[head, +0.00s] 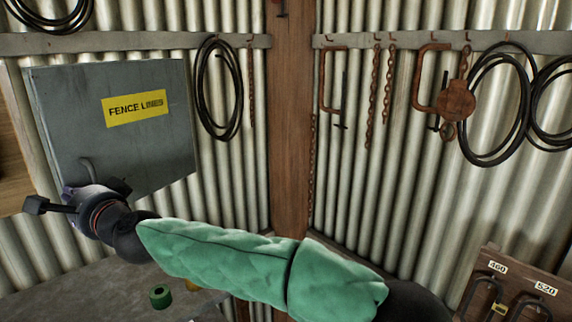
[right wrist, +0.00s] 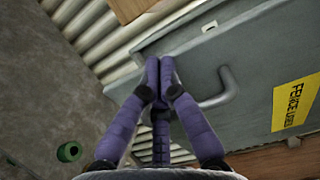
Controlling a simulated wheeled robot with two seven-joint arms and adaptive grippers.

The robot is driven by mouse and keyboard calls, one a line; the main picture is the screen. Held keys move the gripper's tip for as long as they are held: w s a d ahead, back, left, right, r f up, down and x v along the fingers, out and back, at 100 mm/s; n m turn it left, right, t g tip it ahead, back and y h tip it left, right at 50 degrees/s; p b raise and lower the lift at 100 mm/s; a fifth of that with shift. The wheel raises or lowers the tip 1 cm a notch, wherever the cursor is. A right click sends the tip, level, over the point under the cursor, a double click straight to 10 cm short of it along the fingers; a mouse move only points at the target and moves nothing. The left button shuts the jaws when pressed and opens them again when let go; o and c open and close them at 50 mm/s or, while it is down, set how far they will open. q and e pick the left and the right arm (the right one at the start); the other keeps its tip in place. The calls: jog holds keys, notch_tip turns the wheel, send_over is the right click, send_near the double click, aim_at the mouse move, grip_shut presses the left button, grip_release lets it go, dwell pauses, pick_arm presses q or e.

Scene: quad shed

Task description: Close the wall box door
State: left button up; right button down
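The grey wall box door (head: 150,165) hangs at the left of the head view, with a yellow FENCE LINES label (head: 135,108) and a handle (head: 88,168) near its lower left. In the right wrist view the door (right wrist: 245,75) fills the upper right, its bent handle (right wrist: 222,92) right of the fingers. A grey strip shows beyond the door's edge; I cannot tell how far the door stands open. My right gripper (head: 78,190) is at the door's lower left corner. Its purple fingers (right wrist: 159,68) are together, with nothing seen between them, beside the handle. My left gripper is out of view.
A grey bench top (head: 95,285) lies below, with a green roll (head: 160,296) on it. Coiled black hoses (head: 220,90), chains and rusty clamps hang on the corrugated walls. A wooden post (head: 290,120) stands in the corner. A numbered wooden board (head: 510,290) is at lower right.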

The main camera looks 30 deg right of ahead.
aim_at(56, 175)
jog(key=shift+w+a+m+t+h+p, duration=0.3)
jog(key=shift+w+a+m+h+p, duration=0.55)
jog(key=shift+w+p, duration=0.75)
jog(key=shift+w+a+m+t+h+p, duration=0.3)
jog(key=shift+w+a+m+h+p, duration=0.25)
jog(key=shift+w+h+p, duration=1)
jog(key=shift+w+a+m+t+h+p, duration=0.3)
jog(key=shift+w+a+m+h+p, duration=0.6)
jog(key=shift+w, duration=1.15)
jog(key=shift+d+n+y, duration=0.1)
jog(key=shift+n+y, duration=0.2)
jog(key=shift+d, duration=0.15)
